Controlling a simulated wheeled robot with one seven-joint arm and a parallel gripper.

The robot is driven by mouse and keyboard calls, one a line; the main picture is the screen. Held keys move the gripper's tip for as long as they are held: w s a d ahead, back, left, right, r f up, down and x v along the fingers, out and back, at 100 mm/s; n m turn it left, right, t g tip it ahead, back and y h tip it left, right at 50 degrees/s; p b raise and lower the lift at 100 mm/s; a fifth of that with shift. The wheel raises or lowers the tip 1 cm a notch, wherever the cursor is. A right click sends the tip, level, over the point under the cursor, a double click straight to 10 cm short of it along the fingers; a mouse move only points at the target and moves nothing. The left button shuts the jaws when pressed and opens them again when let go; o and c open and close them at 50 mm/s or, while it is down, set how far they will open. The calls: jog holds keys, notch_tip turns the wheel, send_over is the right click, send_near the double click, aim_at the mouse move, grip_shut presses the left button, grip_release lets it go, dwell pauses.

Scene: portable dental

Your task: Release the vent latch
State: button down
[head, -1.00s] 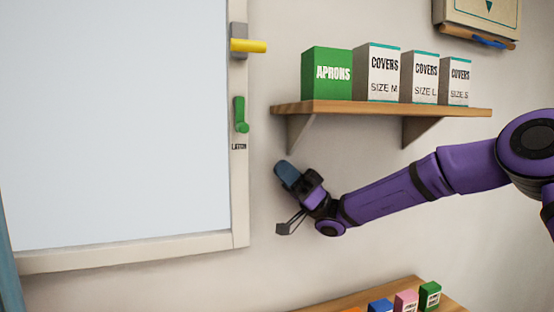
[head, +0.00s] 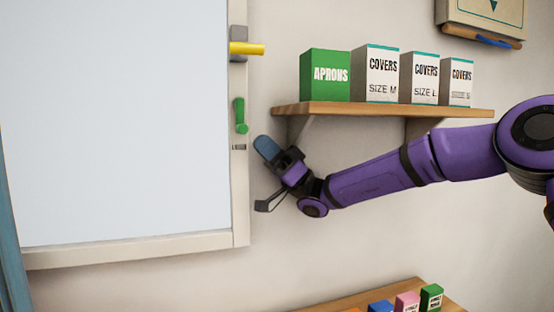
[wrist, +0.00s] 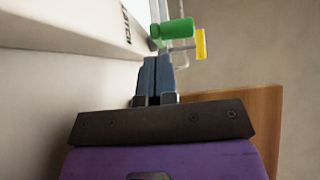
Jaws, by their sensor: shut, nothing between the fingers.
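The green latch handle (head: 240,116) is on the right side of the window frame (head: 238,190), above a small label. In the wrist view the green handle (wrist: 176,29) shows just beyond my fingertips. My gripper (head: 264,146) is shut and empty, with blue-grey fingers pointing up and left. It is right of and a little below the green handle, apart from it in the head view. In the wrist view the closed fingers (wrist: 156,62) point toward the handle; I cannot tell the exact gap.
A yellow handle (head: 248,48) sticks out from the frame above the green one. A wooden shelf (head: 380,109) with a green aprons box (head: 325,75) and several cover boxes is above my arm. A lower shelf (head: 345,300) holds small coloured boxes. The wall below my gripper is clear.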

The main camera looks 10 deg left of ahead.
aim_at(241, 115)
jog(key=shift+x, duration=1.25)
